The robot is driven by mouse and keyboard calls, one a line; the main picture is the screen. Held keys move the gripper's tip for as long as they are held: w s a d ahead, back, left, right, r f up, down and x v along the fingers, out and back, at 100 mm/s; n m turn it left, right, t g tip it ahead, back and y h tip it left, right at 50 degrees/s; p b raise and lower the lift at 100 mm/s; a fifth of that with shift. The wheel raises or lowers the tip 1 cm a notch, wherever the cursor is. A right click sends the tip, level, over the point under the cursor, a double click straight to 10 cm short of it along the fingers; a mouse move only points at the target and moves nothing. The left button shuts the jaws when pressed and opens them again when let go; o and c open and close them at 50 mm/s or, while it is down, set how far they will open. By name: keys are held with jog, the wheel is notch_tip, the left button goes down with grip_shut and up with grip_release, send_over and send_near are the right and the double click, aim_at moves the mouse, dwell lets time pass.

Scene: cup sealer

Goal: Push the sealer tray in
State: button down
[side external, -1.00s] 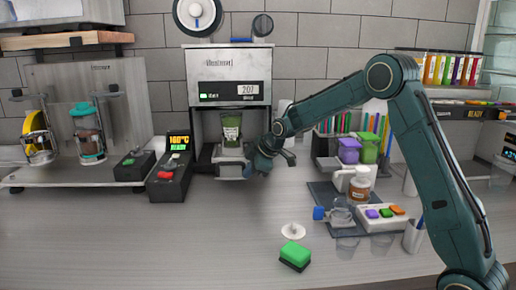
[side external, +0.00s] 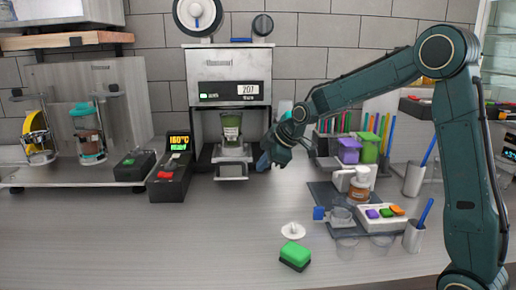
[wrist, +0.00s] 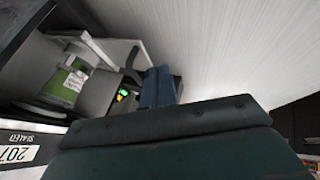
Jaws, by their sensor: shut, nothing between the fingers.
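The sealer (side external: 229,90) is a silver machine with a dark open bay below its display. The sealer tray (side external: 232,170) sits low in the bay, its front part showing at the opening. A green-filled cup with a white label (side external: 231,128) stands upright on it. My gripper (side external: 264,161) is shut and empty, just right of the tray's front. In the wrist view, my closed blue fingers (wrist: 158,88) are close to the tray (wrist: 98,52) and the labelled cup (wrist: 72,82). I cannot tell whether they touch the tray.
A black control box with a lit temperature display (side external: 173,170) stands left of the sealer. A green sponge (side external: 295,254) and white disc (side external: 293,230) lie in front. A dark mat with jars and containers (side external: 325,195) is on the right. The counter's front middle is clear.

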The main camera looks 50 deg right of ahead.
jog(key=shift+v, duration=1.5)
jog(key=c, duration=1.5)
grip_release()
jog(key=shift+w+f, duration=0.1)
jog(key=shift+f, duration=0.05)
jog(key=shift+o, duration=0.2)
jog(key=n+t+y, duration=0.6)
jog(key=n+t, duration=0.1)
send_near(237, 163)
jog(key=shift+a, duration=0.1)
jog(key=shift+x, duration=6)
jog(key=shift+f, duration=0.1)
grip_shut()
